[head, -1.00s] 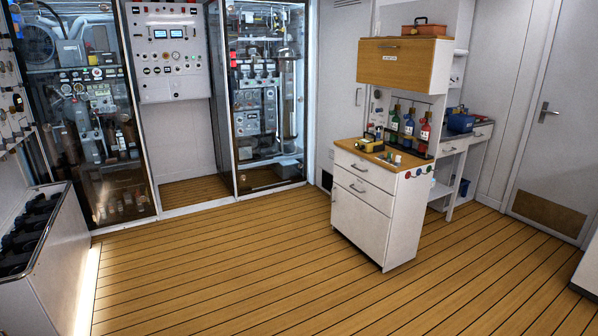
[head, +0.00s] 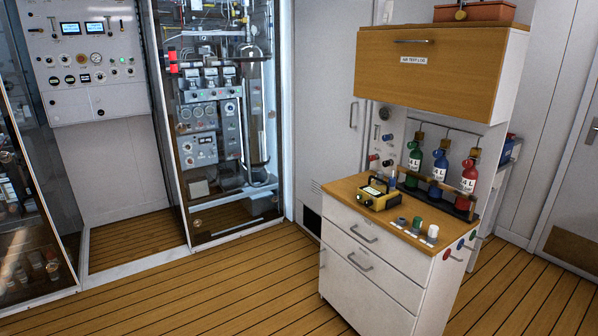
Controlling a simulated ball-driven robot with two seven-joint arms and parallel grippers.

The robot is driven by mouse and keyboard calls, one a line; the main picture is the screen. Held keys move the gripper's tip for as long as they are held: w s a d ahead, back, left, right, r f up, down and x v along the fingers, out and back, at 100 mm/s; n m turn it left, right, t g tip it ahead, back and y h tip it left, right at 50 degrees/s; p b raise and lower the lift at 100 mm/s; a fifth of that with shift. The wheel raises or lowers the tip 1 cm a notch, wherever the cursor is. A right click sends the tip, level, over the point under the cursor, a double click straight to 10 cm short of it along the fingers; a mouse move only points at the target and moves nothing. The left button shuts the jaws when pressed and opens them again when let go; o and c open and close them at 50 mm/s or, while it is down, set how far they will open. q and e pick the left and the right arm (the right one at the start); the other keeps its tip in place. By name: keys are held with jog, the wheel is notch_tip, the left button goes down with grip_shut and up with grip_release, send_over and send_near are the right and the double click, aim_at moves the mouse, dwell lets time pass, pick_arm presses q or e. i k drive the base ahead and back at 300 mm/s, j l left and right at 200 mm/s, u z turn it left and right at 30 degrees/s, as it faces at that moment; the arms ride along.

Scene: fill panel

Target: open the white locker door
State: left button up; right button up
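A tall white locker door (head: 318,100) stands at the back, between the glass-fronted cabinet and the fill panel bench. It looks shut. Its upright metal handle (head: 353,115) is on its right side, just left of the bench's wooden overhead cupboard. A vent and a dark opening show low on the door or wall there. The lower right of the door is hidden behind the bench. Neither of my grippers is in view.
The white bench (head: 368,270) with drawers stands front right, with a yellow device (head: 379,194) and several bottles on it. A wooden cupboard (head: 432,68) overhangs it. Glass-fronted cabinet (head: 212,120) is left of the door. Plank floor (head: 220,285) is clear in front.

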aim_at(330, 121)
jog(key=i+j, duration=0.1)
jog(key=i, duration=1.6)
jog(key=i+z, duration=0.35)
jog(key=i+j+z, duration=0.15)
jog(key=i+z, duration=0.15)
jog(key=i+j+z, duration=0.35)
jog(key=i+l, duration=0.1)
